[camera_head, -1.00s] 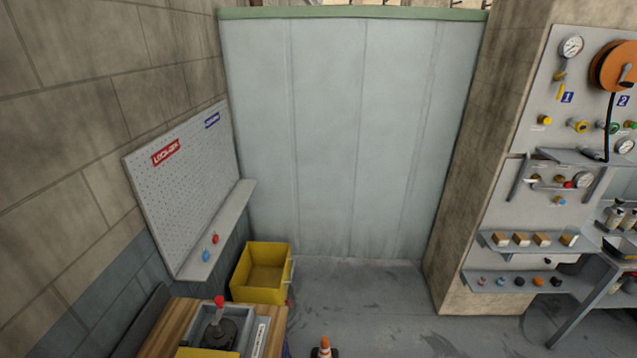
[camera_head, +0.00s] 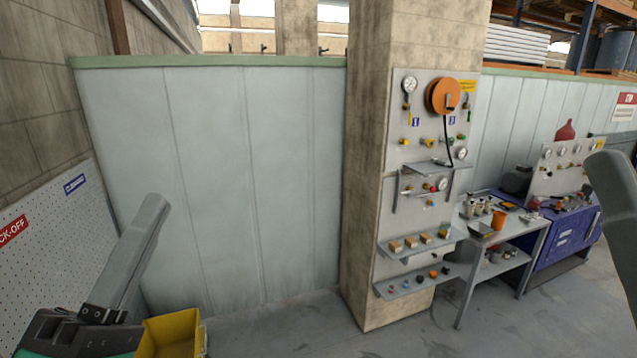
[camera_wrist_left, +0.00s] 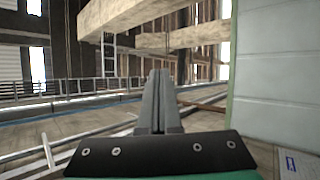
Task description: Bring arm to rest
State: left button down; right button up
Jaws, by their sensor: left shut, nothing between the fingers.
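My left gripper (camera_head: 156,208) shows at the lower left of the head view, pointing up in front of the pale wall panels. In the left wrist view its two grey fingers (camera_wrist_left: 157,98) lie together with nothing between them. At the right edge of the head view a smooth grey finger-like part (camera_head: 612,195) comes in, which looks like part of my right gripper. The rest of it is cut off, so its jaws cannot be judged.
A yellow bin (camera_head: 172,335) stands on the floor just right of my left gripper, below it in the picture. A pegboard (camera_head: 60,240) is on the left wall. A gauge panel (camera_head: 400,190), side table (camera_head: 512,248) and blue bench (camera_head: 565,240) stand to the right.

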pick_arm(q)
jog(key=s+a+r+m+t+y, duration=0.1)
jog(key=s+r+m, duration=0.5)
jog(key=m, duration=0.7)
jog(key=shift+s+a+r+t+y, duration=0.35)
jog(key=shift+s+t+y, duration=0.35)
jog(key=shift+s+y, duration=0.25)
